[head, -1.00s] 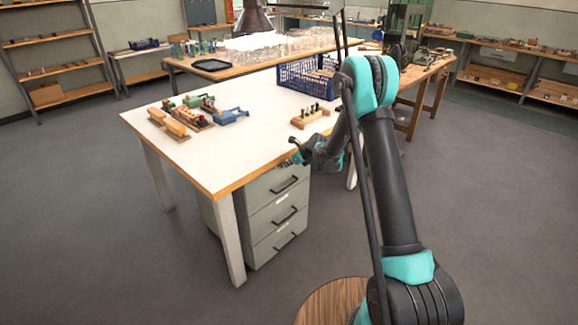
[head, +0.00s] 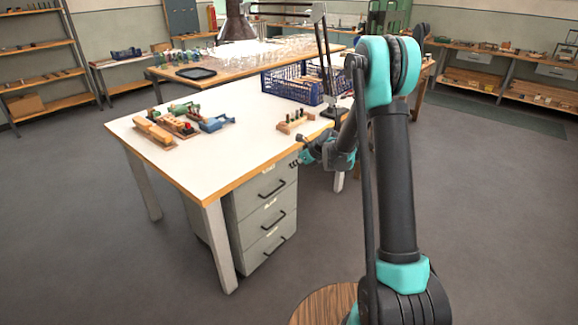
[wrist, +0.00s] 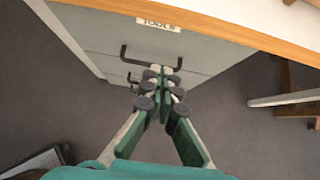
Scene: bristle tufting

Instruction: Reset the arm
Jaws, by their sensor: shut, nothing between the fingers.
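My arm, teal and black, reaches forward and folds down on the right of the head view. My gripper (head: 303,151) hangs beside the front right edge of the white worktable (head: 240,145), near the grey drawer unit (head: 265,205). In the wrist view my gripper (wrist: 161,82) has its fingers together with nothing between them. Behind the fingertips, the drawer front (wrist: 200,55) shows with a dark handle and a label. The fingers look apart from the handle, though the gap is hard to judge.
On the table lie a wooden block with dark pegs (head: 296,121), a group of wooden and coloured fixtures (head: 172,126), a blue crate (head: 290,83) and a dark lamp (head: 329,80). A table of glassware (head: 270,50) stands behind. The floor at right is open.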

